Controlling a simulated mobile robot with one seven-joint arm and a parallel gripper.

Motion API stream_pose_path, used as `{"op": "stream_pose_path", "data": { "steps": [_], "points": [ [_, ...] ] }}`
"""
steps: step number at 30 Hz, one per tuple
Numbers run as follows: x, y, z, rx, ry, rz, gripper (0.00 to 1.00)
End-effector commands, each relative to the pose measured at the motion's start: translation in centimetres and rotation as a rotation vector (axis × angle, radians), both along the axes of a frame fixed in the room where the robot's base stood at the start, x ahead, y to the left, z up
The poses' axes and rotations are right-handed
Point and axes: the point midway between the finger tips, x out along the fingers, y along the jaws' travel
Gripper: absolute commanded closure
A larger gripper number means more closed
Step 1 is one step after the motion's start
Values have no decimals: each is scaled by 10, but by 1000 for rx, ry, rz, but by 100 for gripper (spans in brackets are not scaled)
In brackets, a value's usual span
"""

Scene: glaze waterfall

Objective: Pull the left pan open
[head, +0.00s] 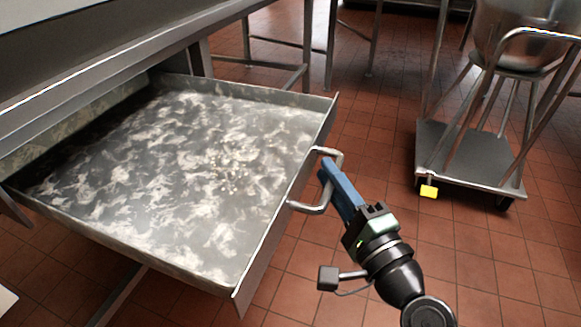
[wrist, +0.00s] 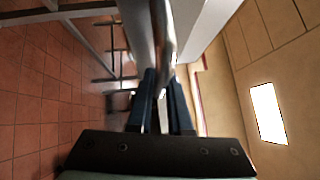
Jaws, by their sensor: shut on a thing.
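The pan (head: 170,165) is a wide, shallow metal tray with a whitish smeared residue inside. It stands pulled out from under the steel machine in the head view. A bent metal handle (head: 329,152) sits on its front wall. My gripper (head: 326,172) is at this handle, its blue fingers closed on the bar. In the wrist view my two blue fingers (wrist: 161,85) point ahead and close on the shiny handle bar (wrist: 162,40). The exact contact is partly hidden by the fingers.
Steel table legs (head: 307,45) stand behind the pan. Red tiled floor (head: 375,130) is clear between pan and cart.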

Motion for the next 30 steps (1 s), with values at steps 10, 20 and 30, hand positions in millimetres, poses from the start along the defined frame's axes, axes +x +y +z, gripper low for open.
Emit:
{"op": "stream_pose_path", "data": {
  "steps": [10,20,30],
  "points": [
    [-9,-24,-1,0,3,2,100],
    [-9,-24,-1,0,3,2,79],
    [-8,-24,0,0,2,1,53]
  ]
}}
